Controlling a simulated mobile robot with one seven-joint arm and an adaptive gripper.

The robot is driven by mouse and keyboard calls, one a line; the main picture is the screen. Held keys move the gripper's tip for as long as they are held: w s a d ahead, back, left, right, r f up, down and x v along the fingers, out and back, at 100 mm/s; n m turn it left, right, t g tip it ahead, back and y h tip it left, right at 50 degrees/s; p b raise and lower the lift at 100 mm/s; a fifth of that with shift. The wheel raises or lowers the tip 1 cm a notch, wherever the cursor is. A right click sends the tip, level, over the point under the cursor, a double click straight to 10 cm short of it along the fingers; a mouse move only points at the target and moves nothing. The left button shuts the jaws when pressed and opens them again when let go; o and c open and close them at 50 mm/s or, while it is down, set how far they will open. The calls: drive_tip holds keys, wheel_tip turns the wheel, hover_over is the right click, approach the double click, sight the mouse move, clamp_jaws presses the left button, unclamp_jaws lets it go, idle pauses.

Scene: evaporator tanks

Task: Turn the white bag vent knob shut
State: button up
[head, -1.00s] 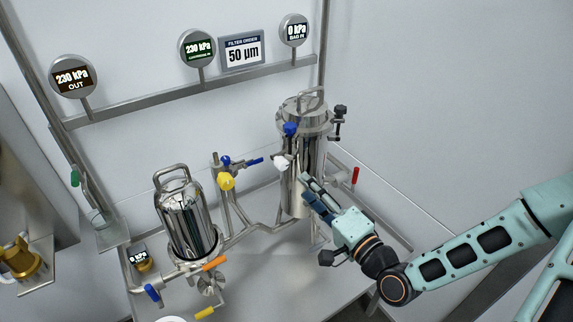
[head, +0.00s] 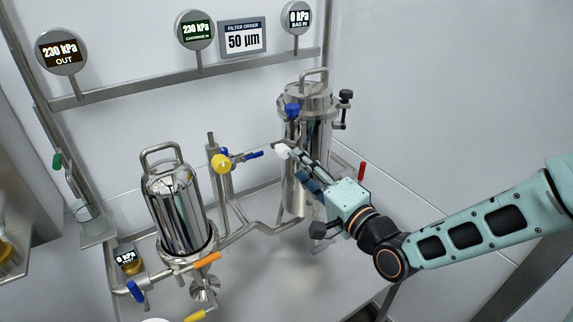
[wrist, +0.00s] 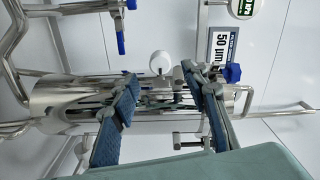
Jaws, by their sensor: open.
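The white bag vent knob (head: 283,151) sticks out from the left side of the tall steel bag housing (head: 296,190). In the wrist view the round white knob (wrist: 162,62) shows between and just beyond the two fingertips. My gripper (head: 299,166) is open, with its blue-padded fingers pointing up and left at the knob. In the wrist view my gripper (wrist: 159,73) has one finger on each side of the knob's line. I cannot tell whether a finger touches it. In the head view, the knob's right edge lies close against the upper fingertip.
A blue knob (head: 293,111) sits on the housing near its lid, above the white one. A yellow knob (head: 221,163) and a blue-handled valve (head: 253,154) stand to the left. A red handle (head: 362,171) is behind my gripper. A shorter steel housing (head: 178,215) stands front left.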

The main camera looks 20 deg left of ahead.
sight(286, 155)
drive_tip(key=b+x, duration=0.1)
drive_tip(key=x, duration=0.5)
drive_tip(key=shift+w+a, duration=0.2)
drive_tip(key=shift+a, duration=0.05)
clamp_jaws()
